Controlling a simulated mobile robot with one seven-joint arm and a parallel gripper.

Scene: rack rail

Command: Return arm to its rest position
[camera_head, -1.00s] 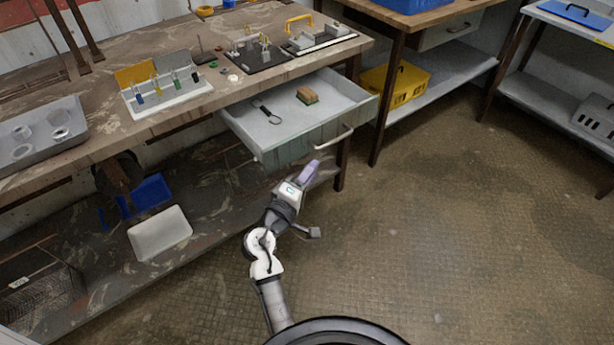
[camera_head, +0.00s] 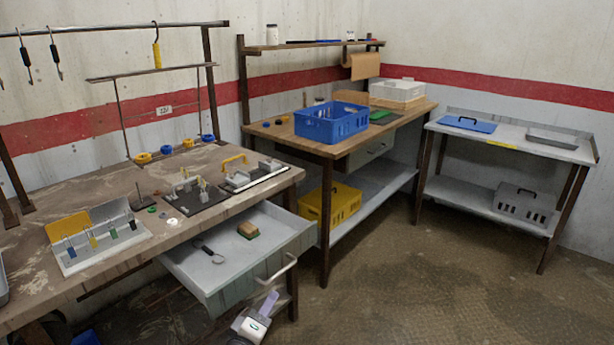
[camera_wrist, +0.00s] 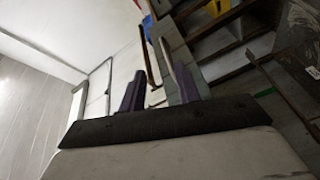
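My gripper (camera_head: 267,301) is low at the bottom of the head view, in front of the open drawer (camera_head: 296,243) and just below its pale bar handle (camera_head: 278,269). In the wrist view its two purple fingers (camera_wrist: 158,88) stand apart with no object held between them. The drawer front and handle show beyond the fingertips there. The rest of my arm is mostly outside the head view.
The pulled-out drawer holds a brush-like block (camera_head: 248,230) and a dark-handled tool (camera_head: 212,254). The workbench (camera_head: 120,184) above carries racks and fixtures. A second bench with a blue crate (camera_head: 331,123) stands behind. Floor at right is clear.

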